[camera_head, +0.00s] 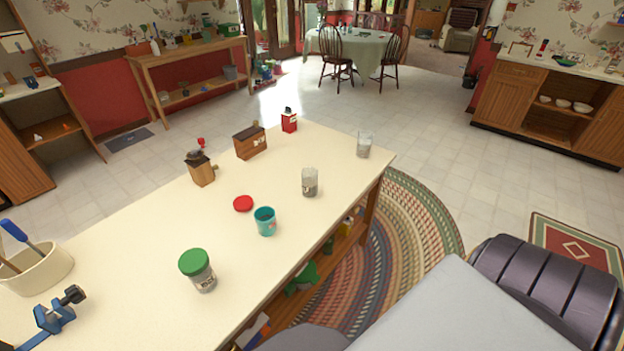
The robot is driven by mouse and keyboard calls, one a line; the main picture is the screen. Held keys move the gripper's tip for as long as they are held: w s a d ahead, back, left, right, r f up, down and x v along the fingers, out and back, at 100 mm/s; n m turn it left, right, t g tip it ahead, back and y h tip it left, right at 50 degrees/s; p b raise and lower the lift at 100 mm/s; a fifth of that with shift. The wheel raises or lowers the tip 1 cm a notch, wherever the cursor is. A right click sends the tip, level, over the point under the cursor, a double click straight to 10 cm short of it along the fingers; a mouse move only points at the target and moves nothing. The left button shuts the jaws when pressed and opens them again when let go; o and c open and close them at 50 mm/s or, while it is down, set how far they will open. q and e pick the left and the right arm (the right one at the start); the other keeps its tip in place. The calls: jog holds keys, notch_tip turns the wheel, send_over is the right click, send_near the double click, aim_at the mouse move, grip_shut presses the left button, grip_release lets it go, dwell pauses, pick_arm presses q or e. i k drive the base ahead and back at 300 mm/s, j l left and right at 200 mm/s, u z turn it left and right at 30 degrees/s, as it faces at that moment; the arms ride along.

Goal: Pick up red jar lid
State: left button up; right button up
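The red jar lid (243,203) lies flat on the cream-topped table (140,238), near its middle. A teal jar (265,222) without a lid stands just to its lower right, close to it but apart. A clear jar with a green lid (198,268) stands nearer to me, to the lower left of the red lid. Neither of my grippers is in view.
Glass jars (310,183) (364,146) stand along the table's right side. A wooden grinder (200,168), a wooden box (250,142) and a red tin (289,121) stand behind the lid. A utensil crock (38,270) and blue clamp (52,314) are at lower left.

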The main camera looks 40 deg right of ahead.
aim_at(244, 203)
jog(key=i+l+u, duration=0.1)
jog(key=l, duration=0.6)
jog(key=i+l+u, duration=0.15)
jog(key=l, duration=0.55)
jog(key=l+u, duration=0.1)
jog(key=l, duration=0.6)
jog(key=i, duration=0.05)
